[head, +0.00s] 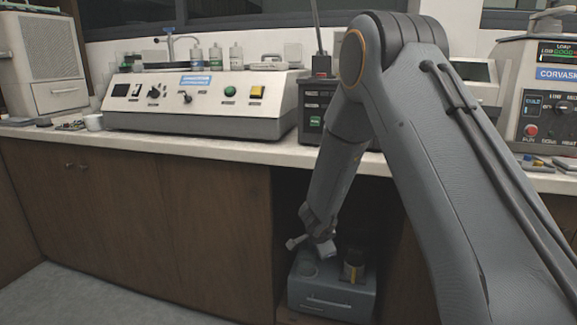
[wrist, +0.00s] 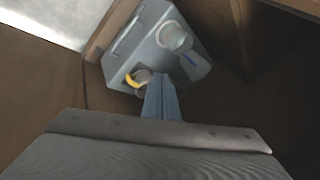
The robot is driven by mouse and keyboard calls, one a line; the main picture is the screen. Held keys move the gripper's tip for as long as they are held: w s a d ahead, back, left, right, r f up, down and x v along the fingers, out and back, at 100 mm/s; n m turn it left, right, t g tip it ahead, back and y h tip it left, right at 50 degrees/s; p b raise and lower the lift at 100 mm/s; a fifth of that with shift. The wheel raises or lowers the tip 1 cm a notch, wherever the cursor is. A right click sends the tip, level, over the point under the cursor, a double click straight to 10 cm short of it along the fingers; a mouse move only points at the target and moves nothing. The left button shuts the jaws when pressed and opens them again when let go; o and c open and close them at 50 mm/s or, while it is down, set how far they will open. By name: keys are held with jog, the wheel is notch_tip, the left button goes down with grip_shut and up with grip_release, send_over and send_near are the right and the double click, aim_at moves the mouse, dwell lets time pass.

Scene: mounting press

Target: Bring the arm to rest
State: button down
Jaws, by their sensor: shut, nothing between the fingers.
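My arm reaches down from the upper right of the head view, bent at the elbow, with its lower part in front of the bench. My gripper (head: 316,246) hangs low, above a grey-blue box in the recess under the bench. In the wrist view my gripper (wrist: 188,75) points at the same box. The fingers are shut and I see nothing held between them. Whether the fingertips touch the box is hard to tell.
The grey-blue box (head: 332,297) has a handle and carries a cylinder with a yellow part (head: 353,266) and a round pale fitting (wrist: 173,37). The wooden cabinet front (head: 140,215) and worktop edge (head: 215,148) are close. The worktop carries a control console (head: 205,98) and other machines. Grey floor (head: 110,300) is clear at lower left.

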jog(key=s+a+r+n+y, duration=0.45)
jog(key=s+a+r, duration=0.25)
jog(key=a+r, duration=0.25)
jog(key=s+r+n+g, duration=0.3)
jog(key=s+r+n, duration=0.2)
jog(key=s, duration=0.7)
jog(key=s+r+n+g, duration=0.2)
jog(key=s+r+n, duration=0.3)
jog(key=s, duration=0.6)
jog(key=s+d+r+n+g+h, duration=0.2)
jog(key=s+d+n, duration=0.3)
jog(key=s, duration=0.7)
jog(key=d+r+m+p, duration=0.5)
jog(key=d+r+p, duration=0.7)
jog(key=p, duration=1)
jog(key=shift+s+d+r+h, duration=0.25)
jog(key=shift+r+h, duration=0.2)
jog(key=shift+r, duration=0.35)
